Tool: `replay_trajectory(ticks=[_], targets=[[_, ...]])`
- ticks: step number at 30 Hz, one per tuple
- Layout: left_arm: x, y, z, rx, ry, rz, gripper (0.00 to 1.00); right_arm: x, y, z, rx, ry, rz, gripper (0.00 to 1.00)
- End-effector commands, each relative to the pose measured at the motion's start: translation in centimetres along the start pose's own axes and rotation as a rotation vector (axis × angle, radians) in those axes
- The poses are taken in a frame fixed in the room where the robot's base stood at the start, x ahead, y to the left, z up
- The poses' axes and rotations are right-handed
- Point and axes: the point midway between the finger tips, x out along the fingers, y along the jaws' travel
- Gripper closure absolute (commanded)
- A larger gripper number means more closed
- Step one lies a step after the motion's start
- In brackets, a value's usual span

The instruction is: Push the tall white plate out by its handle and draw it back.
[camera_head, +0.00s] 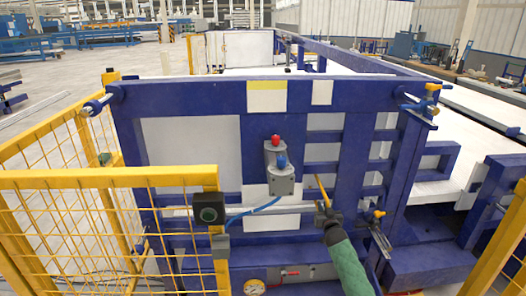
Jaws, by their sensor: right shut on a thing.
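A large blue frame (180,98) stands in front of me. A tall white plate (190,150) shows in its left opening; smaller white panels show farther right, and I cannot tell for sure which one the handle belongs to. My right gripper (325,210), on a green-sleeved arm from the bottom, is at the frame's lower middle. It is shut on a thin yellow handle (321,185), which sticks up tilted from the jaws. The contact itself is small and partly hidden. My left gripper is not in view.
A grey unit (280,178) with red and blue knobs sits left of my gripper. Yellow-handled clamps (378,214) are at the right. Another yellow fence edges the lower right.

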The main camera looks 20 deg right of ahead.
Motion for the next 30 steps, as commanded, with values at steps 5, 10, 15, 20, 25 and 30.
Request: replay_trajectory(ticks=[5, 10, 15, 20, 25, 30], targets=[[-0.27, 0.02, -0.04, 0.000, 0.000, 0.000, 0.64, -0.53, -0.04, 0.15, 0.001, -0.003, 0.000, 1.00], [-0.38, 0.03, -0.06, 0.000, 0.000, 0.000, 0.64, -0.85, -0.03, 0.20, 0.001, -0.003, 0.000, 1.00], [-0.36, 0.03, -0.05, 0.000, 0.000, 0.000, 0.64, -0.86, -0.02, 0.22, 0.000, -0.003, 0.000, 1.00], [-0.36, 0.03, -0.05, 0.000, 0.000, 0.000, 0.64, -0.84, -0.02, 0.21, 0.000, -0.003, 0.000, 1.00], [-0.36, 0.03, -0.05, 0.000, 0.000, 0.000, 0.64, -0.83, -0.02, 0.19, 0.000, -0.002, 0.000, 1.00], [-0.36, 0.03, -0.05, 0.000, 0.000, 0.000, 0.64, -0.82, -0.01, 0.17, 0.000, -0.002, 0.000, 1.00]])
